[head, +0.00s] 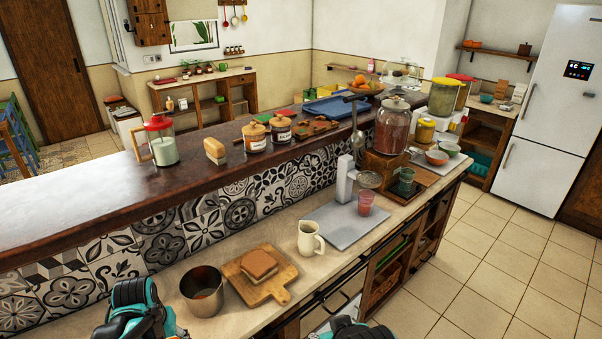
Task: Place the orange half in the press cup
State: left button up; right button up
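I cannot make out an orange half for certain. Orange fruit (361,81) sits in a raised dish at the back of the upper counter. A white upright device (345,180), possibly the press, stands on a grey mat (348,224) on the lower counter. A grey cup-like part (370,180) is to its right, above a pink cup (365,203). My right gripper (347,328) barely shows at the bottom edge. Neither one's fingers can be read.
The metal pot (203,291), a cutting board (283,290) with a layered block and a cream mug (310,239) stand on the lower counter. A blender-like jar (162,142) and other jars line the raised upper counter. The tiled floor at right is clear.

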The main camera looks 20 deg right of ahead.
aim_at(369, 179)
jog(key=i+l+u, duration=0.1)
jog(key=l, duration=0.6)
jog(key=i+l, duration=0.2)
jog(key=l, duration=0.55)
jog(key=i+l+u, duration=0.15)
jog(key=l, duration=0.6)
jog(key=l+u, duration=0.1)
jog(key=l, duration=0.6)
